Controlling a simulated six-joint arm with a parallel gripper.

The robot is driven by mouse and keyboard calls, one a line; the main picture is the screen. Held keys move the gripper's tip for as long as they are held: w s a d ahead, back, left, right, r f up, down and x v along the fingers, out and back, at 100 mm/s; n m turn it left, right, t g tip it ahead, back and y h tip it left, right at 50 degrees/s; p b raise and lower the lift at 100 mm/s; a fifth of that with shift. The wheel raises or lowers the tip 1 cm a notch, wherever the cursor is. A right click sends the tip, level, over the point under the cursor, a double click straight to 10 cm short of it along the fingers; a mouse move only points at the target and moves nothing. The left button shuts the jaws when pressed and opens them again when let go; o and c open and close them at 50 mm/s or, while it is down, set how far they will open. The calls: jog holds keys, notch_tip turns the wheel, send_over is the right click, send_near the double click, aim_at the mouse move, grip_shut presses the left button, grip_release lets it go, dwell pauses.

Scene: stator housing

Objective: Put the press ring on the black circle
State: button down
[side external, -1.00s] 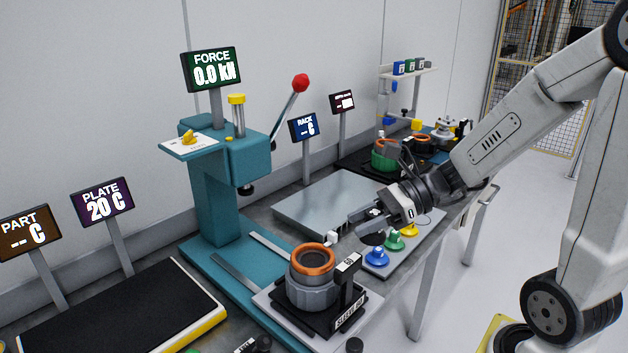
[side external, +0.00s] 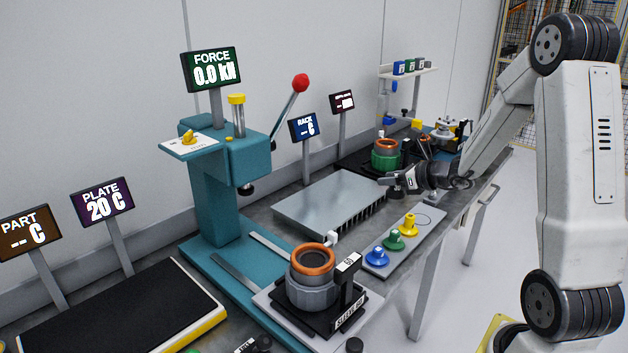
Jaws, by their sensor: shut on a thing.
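My gripper (side external: 393,182) is shut on a small dark grey piece (side external: 396,192), which I take to be the press ring; the fingers hide part of it. It is held near the right end of the ribbed metal plate. The black circle (side external: 423,219) is a thin outline on the pale board, empty, lower right of my gripper. On the same board stand a yellow knobbed piece (side external: 409,225), a green one (side external: 394,239) and a blue one (side external: 377,256).
A stator housing with a copper ring (side external: 313,270) stands at the front. The teal press (side external: 215,190) is at left. The ribbed metal plate (side external: 330,200) lies behind the board. A green housing (side external: 385,155) and other fixtures are farther back.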

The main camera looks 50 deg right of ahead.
jog(key=s+d+f+m+g+h, duration=0.1)
jog(key=s+d+f+m+h, duration=0.2)
jog(key=d, duration=0.6)
jog(key=s+d+f+m+g+h, duration=0.1)
jog(key=s+d+f+m+h, duration=0.3)
jog(key=d, duration=0.6)
notch_tip(320, 180, down, 3)
jog(key=shift+r+m+h, duration=0.15)
jog(key=shift+m+h, duration=0.25)
jog(key=shift+h, duration=0.5)
jog(key=shift+d, duration=0.15)
jog(key=w+d+f, duration=0.8)
jog(key=w, duration=0.1)
jog(key=shift+d+f, duration=0.15)
jog(key=shift+d, duration=0.15)
jog(key=shift+w+d+f, duration=0.25)
jog(key=shift+d+f, duration=0.1)
jog(key=shift+f, duration=0.15)
